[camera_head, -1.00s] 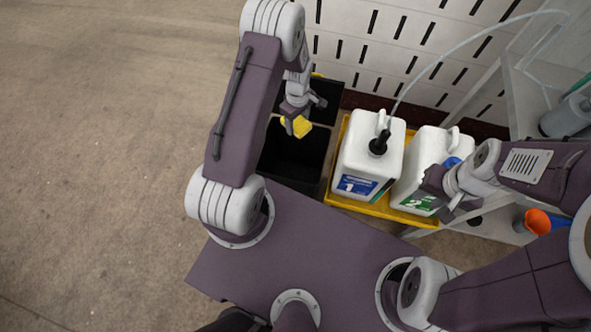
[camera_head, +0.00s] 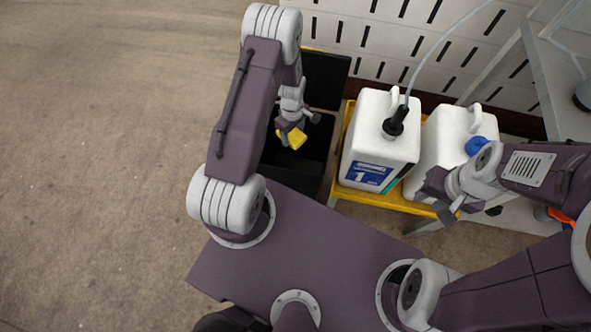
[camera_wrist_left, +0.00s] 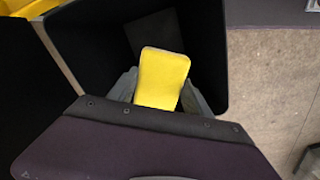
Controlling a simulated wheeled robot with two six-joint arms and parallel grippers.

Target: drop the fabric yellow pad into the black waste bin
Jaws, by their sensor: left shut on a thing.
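The yellow pad (camera_head: 296,138) is held by my left gripper (camera_head: 291,132) over the opening of the black waste bin (camera_head: 318,150). In the left wrist view the pad (camera_wrist_left: 162,78) sits between the two fingers of the left gripper (camera_wrist_left: 160,90), with the dark bin interior (camera_wrist_left: 205,50) beyond it. The pad is apart from the bin's walls there. My right gripper (camera_head: 447,207) is at the right, in front of the second white canister; its fingers are too small to judge.
White canister 1 (camera_head: 378,145) with a hose and a second white canister (camera_head: 440,145) stand in a yellow tray (camera_head: 352,190) right of the bin. Open floor (camera_head: 90,150) lies left.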

